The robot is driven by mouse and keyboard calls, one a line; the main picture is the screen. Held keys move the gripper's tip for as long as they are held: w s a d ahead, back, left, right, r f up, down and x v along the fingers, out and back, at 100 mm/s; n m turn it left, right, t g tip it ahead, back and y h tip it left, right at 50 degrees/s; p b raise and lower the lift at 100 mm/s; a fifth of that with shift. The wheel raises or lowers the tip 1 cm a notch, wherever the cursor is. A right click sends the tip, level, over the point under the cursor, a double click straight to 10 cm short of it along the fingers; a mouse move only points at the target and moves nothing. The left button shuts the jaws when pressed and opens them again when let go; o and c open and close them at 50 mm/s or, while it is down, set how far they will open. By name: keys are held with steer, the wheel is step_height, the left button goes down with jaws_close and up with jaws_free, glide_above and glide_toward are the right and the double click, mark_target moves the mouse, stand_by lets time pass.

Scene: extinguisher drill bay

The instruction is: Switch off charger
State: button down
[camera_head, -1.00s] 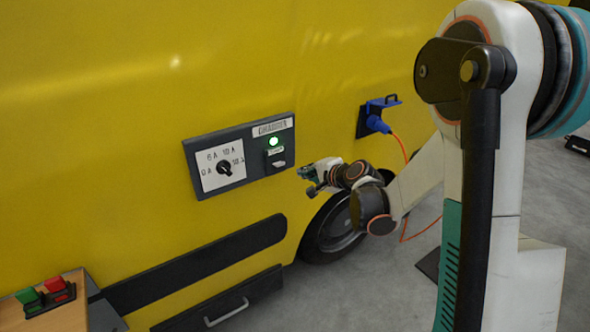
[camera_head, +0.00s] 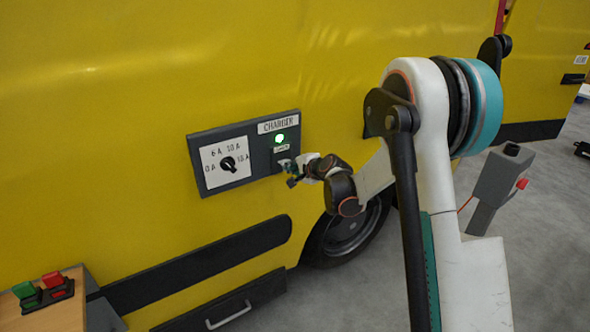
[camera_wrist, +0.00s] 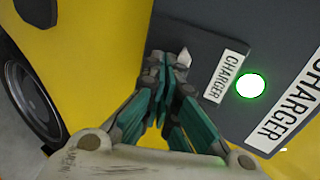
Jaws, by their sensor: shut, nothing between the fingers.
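The charger panel (camera_head: 207,187) is a dark grey plate on the yellow vehicle side, labelled CHARGER. Its green lamp (camera_head: 280,139) is lit, and it also shows in the wrist view (camera_wrist: 251,86). Below the lamp is a small CHARGER label (camera_wrist: 227,77) with a light-coloured switch lever (camera_wrist: 184,58) beside it. A rotary knob (camera_head: 228,164) with amp markings sits on a white plate at the panel's left. My gripper (camera_head: 287,171) is shut and empty at the panel's lower right, with its fingertips close to the lever. I cannot tell whether they touch; the fingers partly cover the lever.
A wheel (camera_head: 347,232) is below and right of the panel. A black rail (camera_head: 200,262) runs along the vehicle below it. A grey post (camera_head: 497,180) stands on the floor at right.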

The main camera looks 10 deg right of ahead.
steer(key=shift+w+a+f, duration=0.1)
steer(key=shift+w+f, duration=0.2)
steer(key=shift+r, duration=0.1)
stand_by(0.3)
